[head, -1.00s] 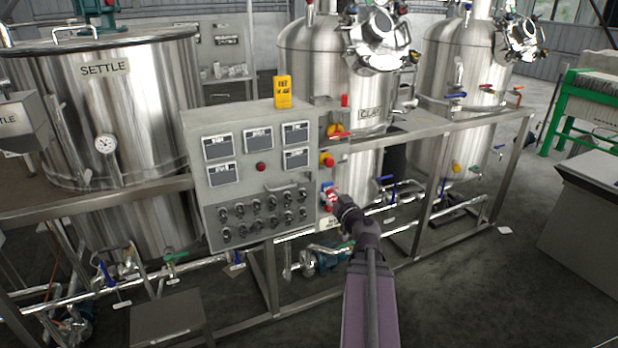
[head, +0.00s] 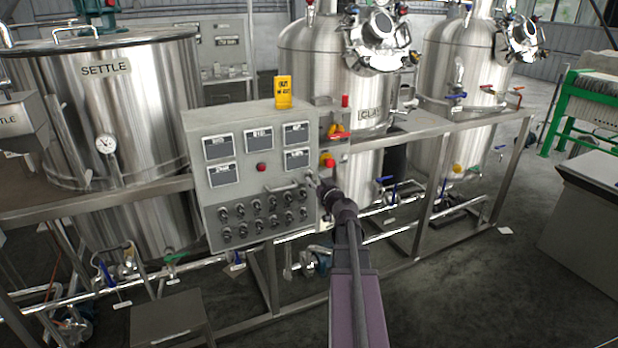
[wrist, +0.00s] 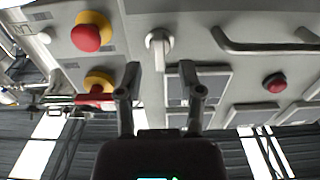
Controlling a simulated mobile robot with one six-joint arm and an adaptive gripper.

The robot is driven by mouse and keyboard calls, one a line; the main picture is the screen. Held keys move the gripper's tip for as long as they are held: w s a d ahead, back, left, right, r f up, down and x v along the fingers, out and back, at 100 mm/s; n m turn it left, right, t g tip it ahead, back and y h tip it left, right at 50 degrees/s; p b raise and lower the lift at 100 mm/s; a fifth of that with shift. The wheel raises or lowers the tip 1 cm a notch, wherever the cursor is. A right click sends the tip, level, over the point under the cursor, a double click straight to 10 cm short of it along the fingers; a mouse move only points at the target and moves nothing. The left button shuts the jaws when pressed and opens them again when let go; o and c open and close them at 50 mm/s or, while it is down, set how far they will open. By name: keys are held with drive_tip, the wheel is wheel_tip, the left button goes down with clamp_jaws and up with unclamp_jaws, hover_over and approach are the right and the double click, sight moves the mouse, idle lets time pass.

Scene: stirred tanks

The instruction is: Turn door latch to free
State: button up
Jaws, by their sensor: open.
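The door latch (wrist: 160,42) is a small metal lever on a round base on the grey cabinet face. In the wrist view it lies just beyond the fingertips, roughly in line with the gap between them; I cannot tell whether they touch it. My gripper (wrist: 159,68) is open, with nothing seen between its fingers. In the head view my gripper (head: 320,184) is at the right edge of the grey control cabinet (head: 240,187), and it and the arm largely hide the latch area.
A bar handle (wrist: 265,46) and a red button (wrist: 275,83) are on the cabinet. A red-and-yellow button (wrist: 91,32) sits beside the latch. A yellow device (head: 283,92) stands on top.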

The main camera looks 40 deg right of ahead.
sight(312, 177)
drive_tip(key=shift+x, duration=1.75)
